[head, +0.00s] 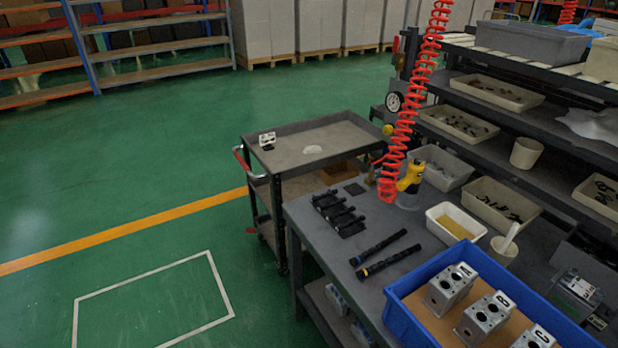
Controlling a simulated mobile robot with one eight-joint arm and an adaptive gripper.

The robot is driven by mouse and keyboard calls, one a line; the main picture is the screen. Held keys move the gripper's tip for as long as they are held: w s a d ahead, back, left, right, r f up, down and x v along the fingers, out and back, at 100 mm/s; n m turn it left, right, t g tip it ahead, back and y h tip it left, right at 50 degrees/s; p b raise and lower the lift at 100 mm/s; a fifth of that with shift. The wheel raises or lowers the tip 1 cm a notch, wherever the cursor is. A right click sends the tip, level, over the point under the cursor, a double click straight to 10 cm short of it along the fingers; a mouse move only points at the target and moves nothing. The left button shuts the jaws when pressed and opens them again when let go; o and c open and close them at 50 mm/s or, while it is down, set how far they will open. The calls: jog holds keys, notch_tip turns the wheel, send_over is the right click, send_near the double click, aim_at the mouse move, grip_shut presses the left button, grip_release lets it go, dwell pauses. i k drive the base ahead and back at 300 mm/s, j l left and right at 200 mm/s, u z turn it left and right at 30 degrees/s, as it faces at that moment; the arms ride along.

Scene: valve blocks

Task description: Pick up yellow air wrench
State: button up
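The yellow air wrench (411,178) stands at the back of the dark workbench (325,225), in the right half of the head view. Its lower end looks set in a small pale holder. A red coiled hose (405,118) hangs down beside it on the left and ends near its upper part. Whether the hose joins the wrench I cannot tell. My gripper is not in view.
A blue bin (405,313) holds valve blocks (450,286) marked A, B and C. Black tools (385,252) and black parts (340,212) lie on the bench. Trays and a shelf rack (520,125) stand right. A cart (310,145) stands behind; green floor (130,200) is open left.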

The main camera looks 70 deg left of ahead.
aim_at(405, 191)
jog(key=u, duration=1.8)
jog(key=i+j+u, duration=0.15)
jog(key=i+j, duration=0.15)
jog(key=i, duration=0.15)
jog(key=i+j+u, duration=0.15)
jog(key=i, duration=0.3)
jog(key=i+j+u, duration=0.1)
jog(key=i+j, duration=0.15)
jog(key=i, duration=0.25)
jog(key=i+j+u, duration=0.15)
jog(key=i, duration=0.35)
